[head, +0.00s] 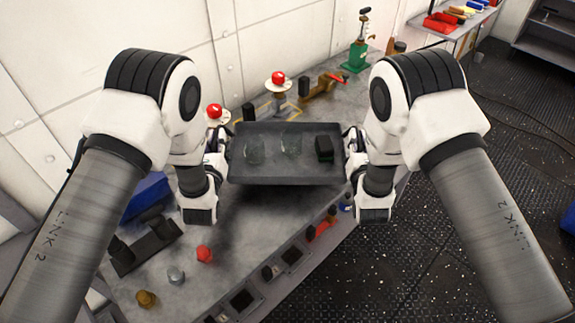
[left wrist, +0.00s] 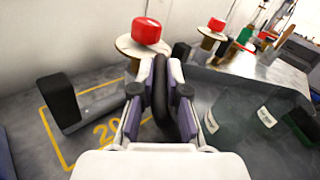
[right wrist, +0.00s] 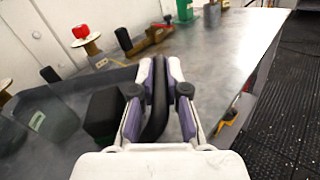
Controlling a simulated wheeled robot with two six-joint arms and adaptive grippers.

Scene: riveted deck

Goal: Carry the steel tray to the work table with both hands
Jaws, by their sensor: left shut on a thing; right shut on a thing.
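The dark steel tray (head: 272,172) is level between my two grippers, over the grey work table (head: 232,240), with a dark shadow beneath it. It carries two clear glass vessels (head: 254,150) (head: 291,144) and a black block (head: 324,149) near its right end. My left gripper (head: 219,148) is shut on the tray's left handle, a dark bar (left wrist: 160,95) between its fingers. My right gripper (head: 352,142) is shut on the right handle (right wrist: 157,100). The gap between tray and table cannot be judged exactly.
Behind the tray stand two red-topped spools (head: 276,80) (head: 214,112), a brown tool (head: 318,88) and a green press (head: 357,52). Red, grey and brass knobs (head: 204,254) and a black block piece (head: 146,245) stand at the front left.

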